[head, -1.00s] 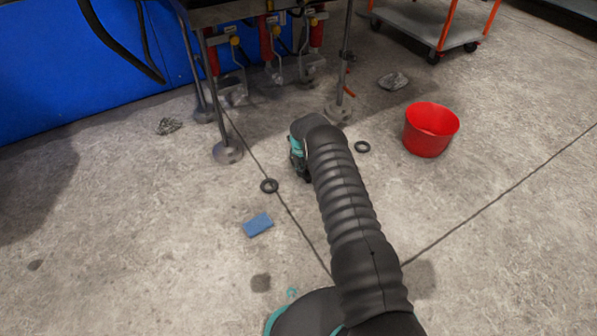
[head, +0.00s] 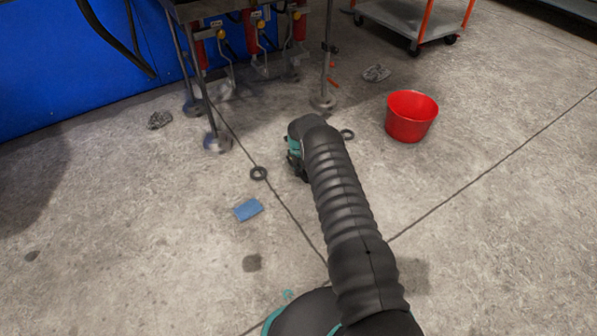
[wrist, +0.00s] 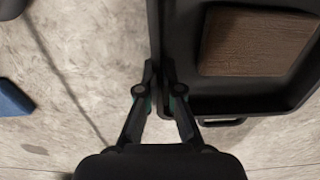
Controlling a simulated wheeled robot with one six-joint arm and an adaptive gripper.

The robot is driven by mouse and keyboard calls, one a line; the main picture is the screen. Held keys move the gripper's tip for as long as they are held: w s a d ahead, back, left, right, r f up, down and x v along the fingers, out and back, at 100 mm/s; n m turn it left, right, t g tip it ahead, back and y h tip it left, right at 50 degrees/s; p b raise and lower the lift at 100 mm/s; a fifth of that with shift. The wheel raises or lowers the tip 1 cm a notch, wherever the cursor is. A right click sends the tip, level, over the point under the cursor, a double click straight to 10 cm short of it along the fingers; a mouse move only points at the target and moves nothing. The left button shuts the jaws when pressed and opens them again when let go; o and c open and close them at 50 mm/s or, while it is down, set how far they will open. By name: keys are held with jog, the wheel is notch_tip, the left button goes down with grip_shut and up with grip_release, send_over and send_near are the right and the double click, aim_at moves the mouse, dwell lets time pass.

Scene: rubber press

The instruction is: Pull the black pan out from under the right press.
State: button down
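The black pan (wrist: 250,104) fills the right side of the wrist view, with a brown rectangular block (wrist: 255,40) lying in it. Its left wall runs up the middle of the view, and a small handle shows at its near edge. My gripper (wrist: 159,68) has one finger on each side of this wall, closed on the rim. In the head view my own arm hides the pan and the fingertips. I cannot see there how far the pan lies from the right press.
A red bucket (head: 411,116) stands right of my arm. A bench leg with a round foot (head: 217,143) stands ahead on the left. A cart (head: 415,25) is at the back. The near floor is clear.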

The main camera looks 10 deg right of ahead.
jog(key=c, duration=1.2)
grip_release()
jog(key=shift+c, duration=0.2)
jog(key=shift+r, duration=0.1)
notch_tip(320, 180, up, 12)
